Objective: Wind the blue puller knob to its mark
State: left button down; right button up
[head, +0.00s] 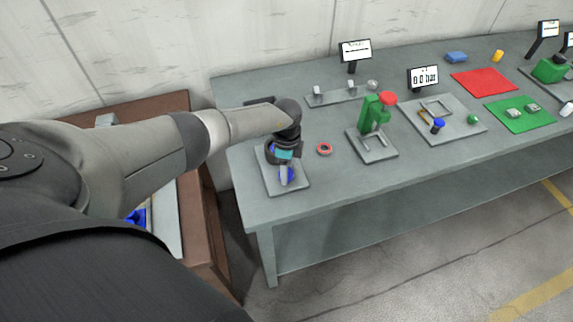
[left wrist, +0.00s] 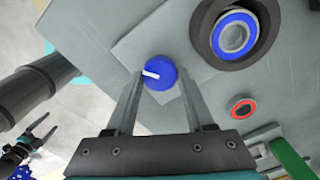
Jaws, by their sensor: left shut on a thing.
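The blue knob (left wrist: 160,72) has a white pointer line on its face. It sits between the two fingers of my left gripper (left wrist: 160,85), which is shut on it. In the head view my left gripper (head: 286,166) points down over a grey base plate (head: 298,187) at the near left end of the bench, and a bit of the blue knob (head: 288,175) shows beside it. A dark ring with a blue and silver centre (left wrist: 236,34) stands beside the knob. I cannot make out the mark. My right gripper (left wrist: 45,128) shows small at the left wrist view's edge, fingers apart and empty.
A red ring (head: 324,149) lies right of the plate. A green press with a red top (head: 374,115) stands beyond it. Farther right are a plate with a "0.0 bar" display (head: 423,77), a red mat (head: 484,82) and a green mat (head: 530,120).

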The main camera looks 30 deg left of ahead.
pick_arm(q)
jog(key=n+p, duration=0.1)
jog(key=n, duration=0.1)
jog(key=n+p, duration=0.1)
jog(key=n, duration=0.2)
jog(key=shift+w+r+n+p, duration=0.2)
jog(key=shift+n+p, duration=0.1)
jog(key=shift+p, duration=0.1)
jog(key=shift+a+f+n+p, duration=0.1)
jog(key=shift+n+p, duration=0.5)
jog(key=shift+n, duration=1.6)
jog(key=shift+c, duration=1.3)
grip_release()
jog(key=shift+s, duration=0.1)
